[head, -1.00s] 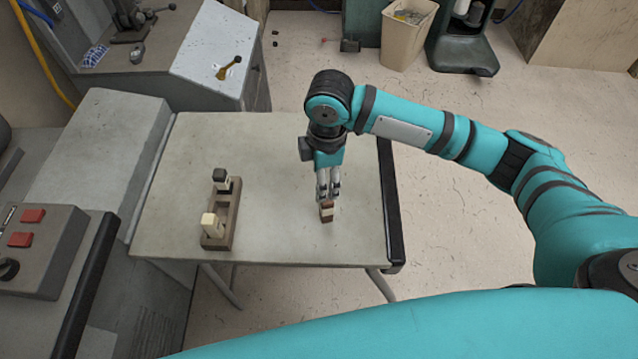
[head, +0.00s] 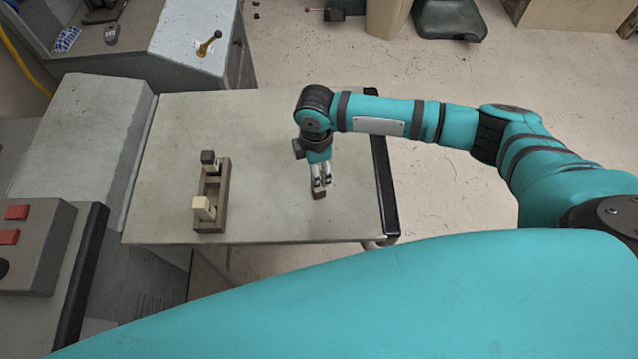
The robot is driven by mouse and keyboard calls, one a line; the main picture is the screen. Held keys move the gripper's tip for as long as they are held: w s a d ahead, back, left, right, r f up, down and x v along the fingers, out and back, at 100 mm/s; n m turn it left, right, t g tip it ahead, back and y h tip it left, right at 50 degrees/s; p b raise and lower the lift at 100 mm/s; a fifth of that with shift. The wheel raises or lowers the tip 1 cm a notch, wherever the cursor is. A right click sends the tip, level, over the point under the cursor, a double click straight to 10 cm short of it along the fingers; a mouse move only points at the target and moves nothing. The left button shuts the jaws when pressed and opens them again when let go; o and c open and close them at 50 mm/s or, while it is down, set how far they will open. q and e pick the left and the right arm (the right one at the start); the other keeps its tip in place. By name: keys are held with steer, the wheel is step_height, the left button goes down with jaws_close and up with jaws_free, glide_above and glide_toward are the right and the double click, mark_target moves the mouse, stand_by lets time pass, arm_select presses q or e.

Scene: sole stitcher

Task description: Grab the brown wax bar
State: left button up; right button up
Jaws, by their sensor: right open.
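The brown wax bar (head: 319,196) stands on the table toward its right side, with a pale band around it. My right gripper (head: 321,184) points down over the bar, its fingers open at the bar's upper part. The fingers hide part of the bar, and I cannot tell whether they touch it. My left gripper is not in view.
A wooden rack (head: 224,190) on the left of the table (head: 270,130) holds a dark-topped bar (head: 209,160) and a cream bar (head: 203,209). A grey machine with red buttons (head: 17,212) stands at the left. The table between rack and gripper is clear.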

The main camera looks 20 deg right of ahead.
steer(key=f, duration=0.3)
steer(key=shift+s+d+f, duration=0.25)
steer(key=shift+s+f, duration=0.1)
steer(key=shift+f, duration=0.65)
steer(key=c, duration=0.8)
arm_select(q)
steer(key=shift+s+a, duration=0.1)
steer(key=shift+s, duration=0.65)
arm_select(e)
jaws_close()
